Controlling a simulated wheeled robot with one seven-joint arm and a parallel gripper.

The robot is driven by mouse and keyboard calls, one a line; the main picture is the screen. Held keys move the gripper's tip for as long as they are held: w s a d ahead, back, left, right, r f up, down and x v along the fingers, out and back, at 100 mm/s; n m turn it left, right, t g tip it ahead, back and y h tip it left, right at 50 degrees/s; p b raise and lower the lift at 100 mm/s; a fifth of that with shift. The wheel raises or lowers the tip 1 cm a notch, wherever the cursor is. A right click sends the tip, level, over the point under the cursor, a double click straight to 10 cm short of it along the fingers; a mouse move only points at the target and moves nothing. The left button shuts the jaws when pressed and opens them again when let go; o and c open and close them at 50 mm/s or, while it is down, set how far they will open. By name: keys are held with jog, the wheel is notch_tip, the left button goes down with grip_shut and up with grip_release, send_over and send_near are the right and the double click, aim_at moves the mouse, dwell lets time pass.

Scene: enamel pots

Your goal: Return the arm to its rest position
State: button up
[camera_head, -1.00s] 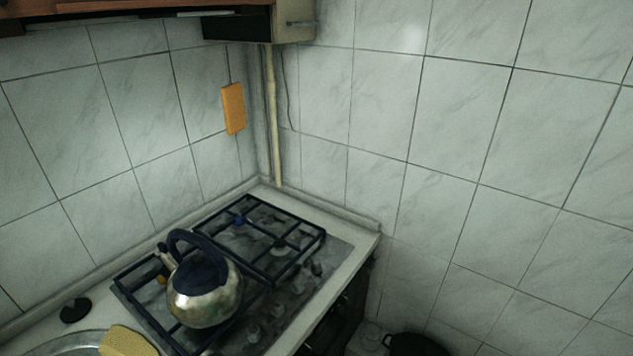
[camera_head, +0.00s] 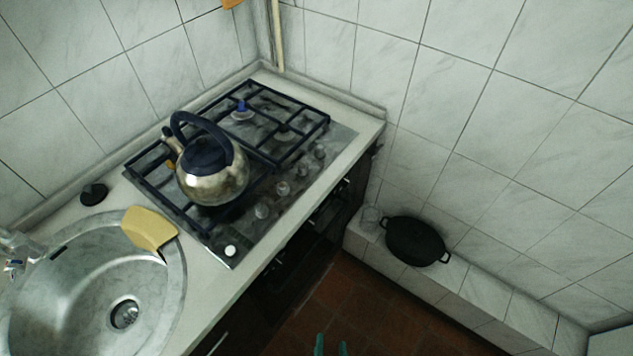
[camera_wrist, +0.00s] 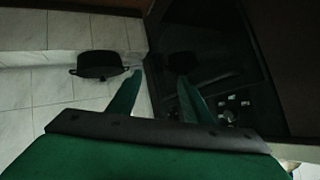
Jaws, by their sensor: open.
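My gripper (camera_head: 331,345) shows only as two green fingertips at the bottom edge of the head view, over the red-brown floor. In the wrist view my gripper (camera_wrist: 157,98) has its two green fingers apart, with nothing between them. Beyond the fingers are the dark oven front and the tiled ledge. The rest of the arm is out of the head view.
A kettle (camera_head: 212,178) stands on the gas stove (camera_head: 262,213). A sink (camera_head: 60,290) with a yellow cloth (camera_head: 149,228) on its rim is at left. A black pot (camera_head: 416,241) and a clear glass (camera_head: 370,216) stand on the low tiled ledge. The floor (camera_head: 330,300) looks clear.

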jog(key=s+a+r+n+t, duration=0.2)
jog(key=r, duration=0.8)
jog(key=s+a+r+n+t, duration=0.2)
jog(key=s+r+n, duration=0.1)
jog(key=r, duration=0.7)
jog(key=shift+s+r+t, duration=0.2)
jog(key=shift+s+t, duration=0.05)
jog(key=shift+t, duration=0.05)
